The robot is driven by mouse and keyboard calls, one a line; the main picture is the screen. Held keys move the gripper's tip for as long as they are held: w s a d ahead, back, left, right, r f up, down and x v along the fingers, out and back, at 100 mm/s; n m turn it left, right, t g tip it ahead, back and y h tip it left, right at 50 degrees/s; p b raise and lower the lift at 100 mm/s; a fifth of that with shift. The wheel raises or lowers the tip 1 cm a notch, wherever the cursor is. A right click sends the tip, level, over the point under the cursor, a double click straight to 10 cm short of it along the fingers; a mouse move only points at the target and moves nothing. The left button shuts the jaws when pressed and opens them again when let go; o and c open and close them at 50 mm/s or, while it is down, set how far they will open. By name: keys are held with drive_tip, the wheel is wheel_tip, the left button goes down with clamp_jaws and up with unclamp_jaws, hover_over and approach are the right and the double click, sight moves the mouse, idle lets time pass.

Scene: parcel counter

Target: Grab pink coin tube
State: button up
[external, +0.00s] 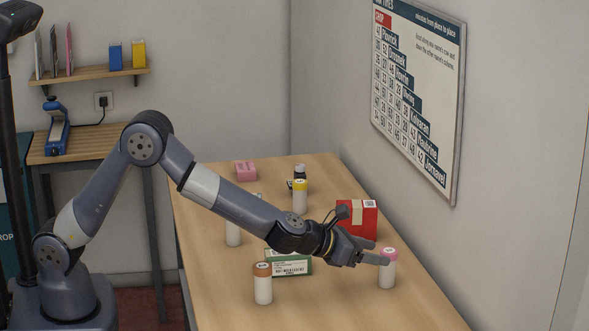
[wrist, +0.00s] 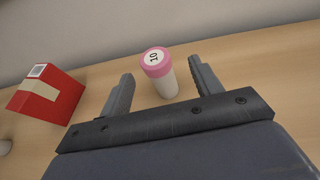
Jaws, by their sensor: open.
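The pink coin tube is a white cylinder with a pink cap (external: 388,270). It stands upright on the wooden counter near the right edge in the external view. In the wrist view the pink coin tube (wrist: 161,73) shows the number 10 on its cap and stands between and slightly beyond my finger tips. My gripper (external: 376,253) is open, with one finger on each side of the tube's line in the wrist view (wrist: 160,82). I cannot tell whether either finger touches the tube.
A red box (external: 357,218) stands behind my gripper, left of the fingers in the wrist view (wrist: 46,98). An orange-capped tube (external: 263,285), a green box (external: 289,265), a yellow-capped tube (external: 300,197) and a pink block (external: 245,171) are also on the counter (external: 340,305).

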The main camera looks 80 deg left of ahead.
sight(381, 253)
drive_tip(key=shift+a+p+x, duration=0.1)
drive_tip(key=shift+p+x, duration=0.4)
drive_tip(key=shift+x, duration=0.8)
drive_tip(key=shift+a+p+x, duration=0.15)
drive_tip(key=shift+p+x, duration=0.35)
drive_tip(key=shift+x, duration=0.85)
drive_tip(key=shift+s, duration=0.1)
drive_tip(key=c, duration=1.2)
